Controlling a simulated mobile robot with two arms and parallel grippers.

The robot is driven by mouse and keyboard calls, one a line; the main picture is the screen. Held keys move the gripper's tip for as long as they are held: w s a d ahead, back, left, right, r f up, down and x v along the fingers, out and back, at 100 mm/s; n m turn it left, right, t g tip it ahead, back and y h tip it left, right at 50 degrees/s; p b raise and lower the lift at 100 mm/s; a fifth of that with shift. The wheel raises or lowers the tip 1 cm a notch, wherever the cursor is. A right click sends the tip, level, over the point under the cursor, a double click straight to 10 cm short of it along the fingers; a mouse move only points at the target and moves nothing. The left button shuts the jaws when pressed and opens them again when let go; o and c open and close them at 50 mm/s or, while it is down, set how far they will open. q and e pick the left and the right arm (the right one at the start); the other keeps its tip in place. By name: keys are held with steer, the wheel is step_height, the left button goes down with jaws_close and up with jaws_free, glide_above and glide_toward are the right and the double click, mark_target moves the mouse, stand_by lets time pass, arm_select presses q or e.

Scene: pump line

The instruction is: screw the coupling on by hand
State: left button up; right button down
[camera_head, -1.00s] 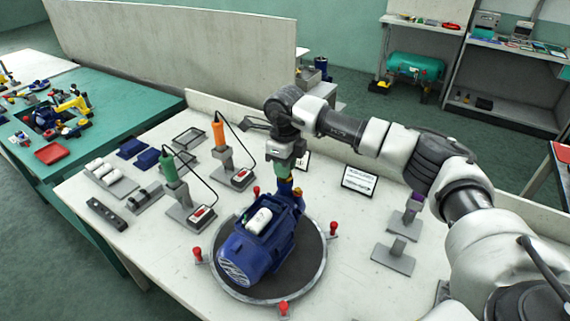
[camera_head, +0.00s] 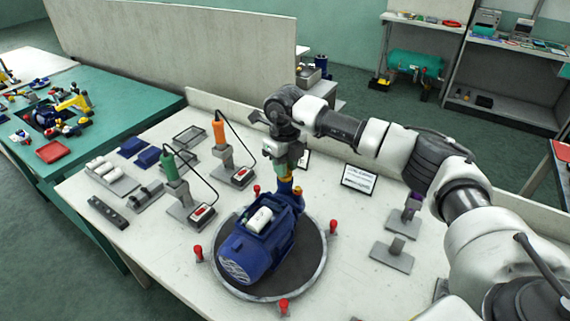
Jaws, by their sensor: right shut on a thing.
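The blue pump (camera_head: 258,250) lies on a round dark turntable (camera_head: 316,236) with a pale rim. It has a white cylinder (camera_head: 260,219) in its open top, and a blue and brass upright port at its far end. My right gripper (camera_head: 285,168) points down over this port and is shut on the coupling (camera_head: 285,174), which is small and mostly hidden by the fingers. The coupling stands upright at the top of the port; whether its thread has caught cannot be told. My left gripper is not in view.
Red-knobbed posts (camera_head: 198,253) surround the turntable. A green-handled tool (camera_head: 168,166) and an orange-handled tool (camera_head: 219,132) stand to the left with cables. A sign (camera_head: 359,179) and grey stands (camera_head: 392,254) are at right.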

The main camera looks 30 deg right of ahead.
steer(key=shift+m, duration=1.1)
steer(key=shift+m+p, duration=0.3)
steer(key=shift+m, duration=0.2)
steer(key=shift+m+p, duration=0.4)
steer(key=shift+m, duration=1.3)
steer(key=c, duration=1)
jaws_free()
steer(key=shift+c, duration=0.2)
